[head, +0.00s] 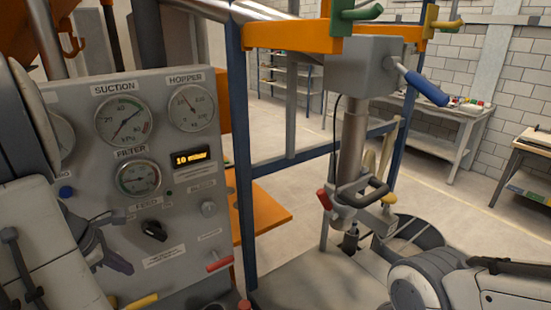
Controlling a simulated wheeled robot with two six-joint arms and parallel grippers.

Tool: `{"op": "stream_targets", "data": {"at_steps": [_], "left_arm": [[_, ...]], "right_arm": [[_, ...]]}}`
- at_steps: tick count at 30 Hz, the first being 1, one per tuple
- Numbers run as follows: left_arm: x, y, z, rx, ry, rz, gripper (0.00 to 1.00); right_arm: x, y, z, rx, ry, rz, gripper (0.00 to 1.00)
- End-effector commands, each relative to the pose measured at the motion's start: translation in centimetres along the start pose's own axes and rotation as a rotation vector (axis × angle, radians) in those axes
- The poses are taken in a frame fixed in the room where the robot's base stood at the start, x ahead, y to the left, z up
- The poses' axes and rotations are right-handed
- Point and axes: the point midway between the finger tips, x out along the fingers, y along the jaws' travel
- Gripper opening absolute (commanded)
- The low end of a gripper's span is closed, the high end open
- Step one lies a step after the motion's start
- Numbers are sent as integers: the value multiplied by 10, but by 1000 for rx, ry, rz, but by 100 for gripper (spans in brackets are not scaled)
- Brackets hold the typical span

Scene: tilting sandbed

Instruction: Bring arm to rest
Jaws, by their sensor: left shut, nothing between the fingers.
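My left gripper (116,256) is in front of the lower left of the grey control panel (190,245). Its dark fingers are shut with nothing between them, near a black knob (154,230) on the panel. I cannot tell whether they touch the panel. My left arm comes in along the left edge and hides part of a gauge. My right arm (440,285) shows as white and grey links at the bottom right. Its gripper is not in view.
The panel has a suction gauge (123,121), a hopper gauge (192,107), a filter gauge (138,177) and a lit display (191,158). A grey column (352,140) with handles stands right of a blue frame post (240,160). Open floor (460,215) lies at the right.

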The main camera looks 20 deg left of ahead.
Motion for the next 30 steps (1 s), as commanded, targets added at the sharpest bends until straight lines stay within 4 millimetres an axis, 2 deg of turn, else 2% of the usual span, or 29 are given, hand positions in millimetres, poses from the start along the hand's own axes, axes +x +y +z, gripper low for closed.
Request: {"op": "stream_targets", "data": {"at_steps": [4,8,12,15,18,21,24,30], "left_arm": [[8,-6,14,76,-5,-21,0],[27,-28,56,329,-20,-84,0],[50,-73,112,732,-50,-175,0],[61,-113,143,1027,-78,-237,0],[69,-155,165,1319,-112,-291,0],[74,-198,180,1613,-149,-339,0],[77,-240,186,1906,-193,-382,0],[78,-316,180,2483,-294,-442,0]], "right_arm": [[4,0,0,0,0,0,55],[15,1,1,1,0,0,55],[29,2,2,2,0,0,55],[38,3,2,3,0,0,55],[48,3,3,4,0,0,55],[57,4,3,5,0,0,55],[66,5,4,5,0,0,55],[84,6,5,7,0,0,55]]}}
